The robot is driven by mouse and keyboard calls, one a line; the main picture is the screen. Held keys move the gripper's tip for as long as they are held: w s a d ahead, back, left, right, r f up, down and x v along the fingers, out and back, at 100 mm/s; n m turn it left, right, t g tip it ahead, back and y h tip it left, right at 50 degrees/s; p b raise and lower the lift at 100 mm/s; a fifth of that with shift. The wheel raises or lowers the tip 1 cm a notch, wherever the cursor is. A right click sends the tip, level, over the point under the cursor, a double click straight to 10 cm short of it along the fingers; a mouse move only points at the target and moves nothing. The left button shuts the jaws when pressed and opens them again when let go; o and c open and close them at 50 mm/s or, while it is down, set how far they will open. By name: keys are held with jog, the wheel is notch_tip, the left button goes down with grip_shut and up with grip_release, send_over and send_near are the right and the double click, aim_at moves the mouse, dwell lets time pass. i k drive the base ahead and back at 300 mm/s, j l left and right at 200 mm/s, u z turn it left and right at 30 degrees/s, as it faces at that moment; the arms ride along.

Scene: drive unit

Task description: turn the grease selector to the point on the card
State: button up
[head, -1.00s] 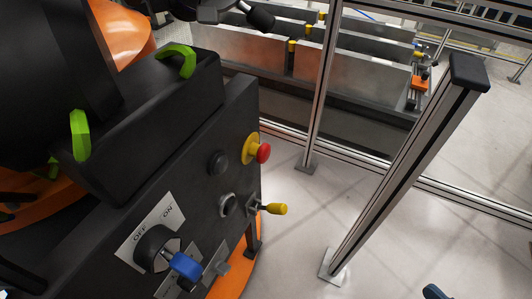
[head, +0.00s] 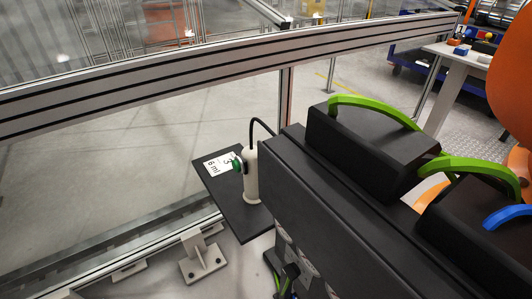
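A small white card (head: 219,164) lies on a dark shelf (head: 238,212) beside the black machine housing. Its print seems to read "3" and "6 ml". A cream cylinder (head: 251,177) with a green part (head: 237,163) on its side stands upright at the card's right edge, with a black cable rising from its top. Below, on the housing's steeply angled near face, a dark handle-like part (head: 290,272) shows at the bottom edge. I cannot tell whether it is the grease selector. My gripper is not in view.
The black housing (head: 335,215) fills the lower middle, with green handles (head: 375,108) on top and a blue handle (head: 508,215) at the right. A metal guard rail (head: 150,72) crosses behind the shelf. A post foot (head: 203,258) stands on the floor below.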

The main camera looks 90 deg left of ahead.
aim_at(291, 271)
jog(key=k+j+u, duration=0.25)
jog(key=u, duration=0.15)
jog(key=k+j+u, duration=0.4)
jog(key=i+l+u, duration=0.1)
jog(key=u, duration=1.3)
